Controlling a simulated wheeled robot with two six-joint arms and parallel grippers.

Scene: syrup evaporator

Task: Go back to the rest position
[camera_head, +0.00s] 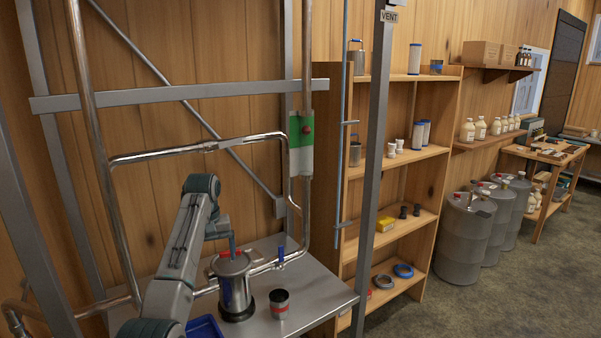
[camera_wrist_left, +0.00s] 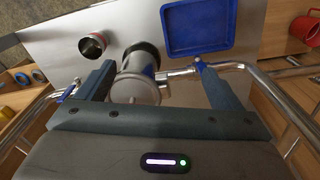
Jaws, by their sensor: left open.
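My left gripper (camera_head: 228,246) is open above the steel table, over a steel canister (camera_head: 235,288). In the left wrist view its two fingers (camera_wrist_left: 157,72) stand wide apart, with the canister (camera_wrist_left: 136,82) showing between them. I see no grip on anything. The canister is upright on a dark round base on the table (camera_head: 318,292). My left arm comes in from the lower left and hides part of the table. My right gripper is not in view.
A blue tray (camera_wrist_left: 198,28) lies on the table. Steel pipes with a blue valve handle (camera_head: 281,254) run close behind and around the gripper. A grey post (camera_head: 378,130) and wooden shelves (camera_head: 405,215) stand to the right.

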